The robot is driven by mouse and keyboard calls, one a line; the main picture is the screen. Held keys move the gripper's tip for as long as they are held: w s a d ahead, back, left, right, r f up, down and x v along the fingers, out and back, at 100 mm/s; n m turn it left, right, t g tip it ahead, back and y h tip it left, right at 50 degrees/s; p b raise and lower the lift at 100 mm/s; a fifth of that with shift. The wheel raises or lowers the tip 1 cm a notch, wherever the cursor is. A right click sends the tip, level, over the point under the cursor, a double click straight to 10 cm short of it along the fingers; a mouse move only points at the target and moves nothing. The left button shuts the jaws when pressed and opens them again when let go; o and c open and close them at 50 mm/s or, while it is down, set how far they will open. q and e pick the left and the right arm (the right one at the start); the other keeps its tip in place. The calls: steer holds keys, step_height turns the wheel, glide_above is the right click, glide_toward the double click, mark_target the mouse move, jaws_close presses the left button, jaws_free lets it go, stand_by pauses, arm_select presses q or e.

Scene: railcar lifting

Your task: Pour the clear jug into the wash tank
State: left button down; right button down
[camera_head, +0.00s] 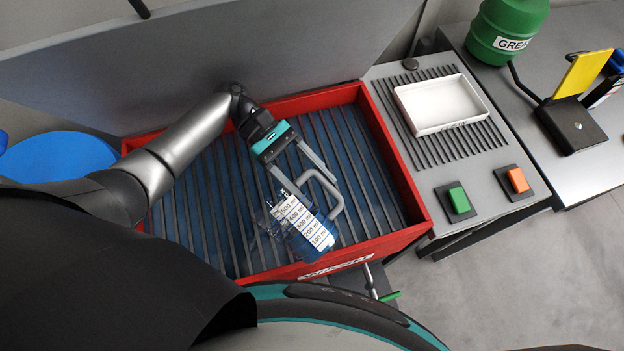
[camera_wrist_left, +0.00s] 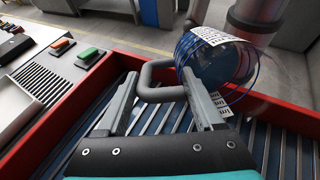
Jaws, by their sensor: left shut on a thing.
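The clear jug (camera_head: 298,231) has a white scale strip with volume marks and a grey handle (camera_head: 325,188). My left gripper (camera_head: 312,176) is shut on the handle and holds the jug over the red wash tank (camera_head: 409,190). The jug is tilted, and its scale reads at a slant. In the left wrist view the fingers of my left gripper (camera_wrist_left: 163,105) hold the grey handle (camera_wrist_left: 160,92), with the clear jug (camera_wrist_left: 222,62) beyond them. Blue shows through the jug, but I cannot tell how much liquid is in it. My right gripper is not in view.
The tank has dark slats over a blue floor and a raised grey lid (camera_head: 210,60) behind it. To its right are a white tray (camera_head: 440,104), a green button (camera_head: 458,200) and an orange button (camera_head: 518,181). A green container (camera_head: 505,32) stands at the far right.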

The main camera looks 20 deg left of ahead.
arm_select(q)
steer(key=shift+w+a+f+g+h+b, duration=0.2)
steer(key=shift+f+h+b, duration=0.25)
steer(key=shift+b, duration=0.55)
steer(key=shift+s+a+f+g+h+b, duration=0.1)
steer(key=shift+f+g+h+b, duration=0.3)
steer(key=shift+b, duration=0.55)
step_height(320, 180, up, 3)
steer(key=t+y+p, duration=0.1)
steer(key=y+p, duration=0.2)
steer(key=p, duration=0.3)
steer(key=t+y+p, duration=0.2)
steer(key=y+p, duration=0.1)
steer(key=p, duration=0.4)
steer(key=shift+r+t+y, duration=0.15)
steer(key=shift+t+y, duration=0.1)
steer(key=shift+t, duration=0.05)
step_height(320, 180, up, 2)
steer(key=y, duration=0.1)
steer(key=t+y, duration=0.1)
steer(key=y, duration=0.1)
steer(key=t+y, duration=0.1)
steer(key=shift+r+y, duration=0.25)
steer(key=shift+y, duration=0.05)
steer(key=shift+r+t+y, duration=0.7)
steer(key=shift+t+y, duration=0.2)
steer(key=shift+y, duration=0.5)
steer(key=shift+w, duration=0.1)
